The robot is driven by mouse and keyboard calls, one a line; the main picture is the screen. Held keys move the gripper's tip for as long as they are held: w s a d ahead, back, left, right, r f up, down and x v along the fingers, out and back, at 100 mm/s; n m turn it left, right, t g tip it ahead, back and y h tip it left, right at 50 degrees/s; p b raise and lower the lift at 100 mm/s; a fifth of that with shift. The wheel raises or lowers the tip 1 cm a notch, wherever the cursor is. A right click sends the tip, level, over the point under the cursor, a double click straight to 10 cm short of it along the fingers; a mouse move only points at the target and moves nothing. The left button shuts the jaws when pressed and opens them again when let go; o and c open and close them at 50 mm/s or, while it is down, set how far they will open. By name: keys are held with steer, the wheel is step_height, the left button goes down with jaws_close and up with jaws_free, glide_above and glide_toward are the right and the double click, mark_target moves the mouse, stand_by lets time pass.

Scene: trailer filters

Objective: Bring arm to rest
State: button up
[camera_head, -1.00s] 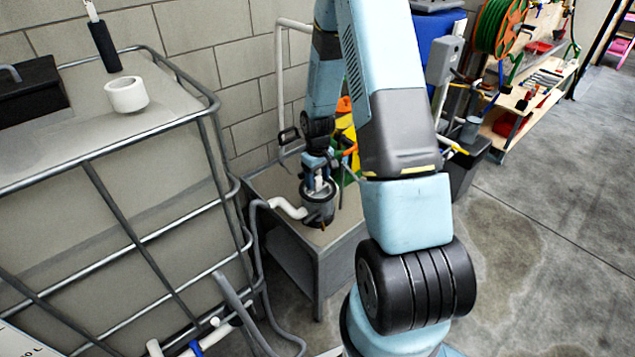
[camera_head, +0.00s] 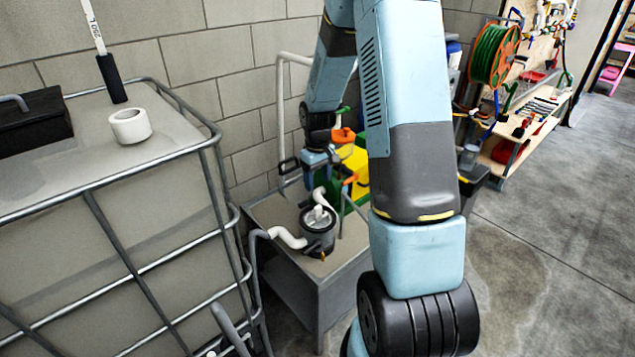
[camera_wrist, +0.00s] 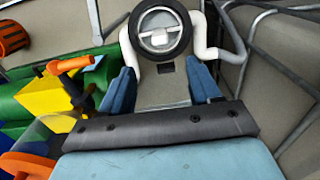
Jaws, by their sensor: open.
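My gripper (camera_wrist: 162,88) is open in the wrist view, its two blue fingers spread apart with nothing between them. Beyond the fingertips is a round black filter housing (camera_wrist: 160,32) with a light top and white pipes at its sides. In the head view the housing (camera_head: 318,232) stands upright on a grey metal stand (camera_head: 322,280). My gripper (camera_head: 322,168) is above and behind the housing there, small and partly hidden, apart from it. My arm reaches down from the top of the head view.
A caged tank (camera_head: 100,250) stands at left with a white ring (camera_head: 130,125) and a black box (camera_head: 32,122) on top. Green and yellow items (camera_head: 357,165) sit close right of my gripper. A workbench (camera_head: 535,110) and hose reel (camera_head: 492,55) stand at back right. Floor at right is clear.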

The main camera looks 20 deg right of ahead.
stand_by(0.3)
steer(key=s+a+r+m+t, duration=0.1)
steer(key=s+r, duration=0.1)
steer(key=r, duration=0.5)
steer(key=s+a+r+t, duration=0.1)
steer(key=s+r, duration=0.2)
steer(key=r, duration=0.3)
steer(key=s+a+r+m+t, duration=0.1)
steer(key=s+a+r, duration=0.1)
steer(key=s+r, duration=0.7)
steer(key=s+a+r+m+t, duration=0.1)
steer(key=s+a+r+t, duration=0.1)
steer(key=s+r, duration=0.7)
steer(key=shift+s+a+m+t, duration=0.3)
steer(key=shift+s+a+m, duration=0.15)
steer(key=shift+s, duration=2.35)
steer(key=shift+c, duration=0.2)
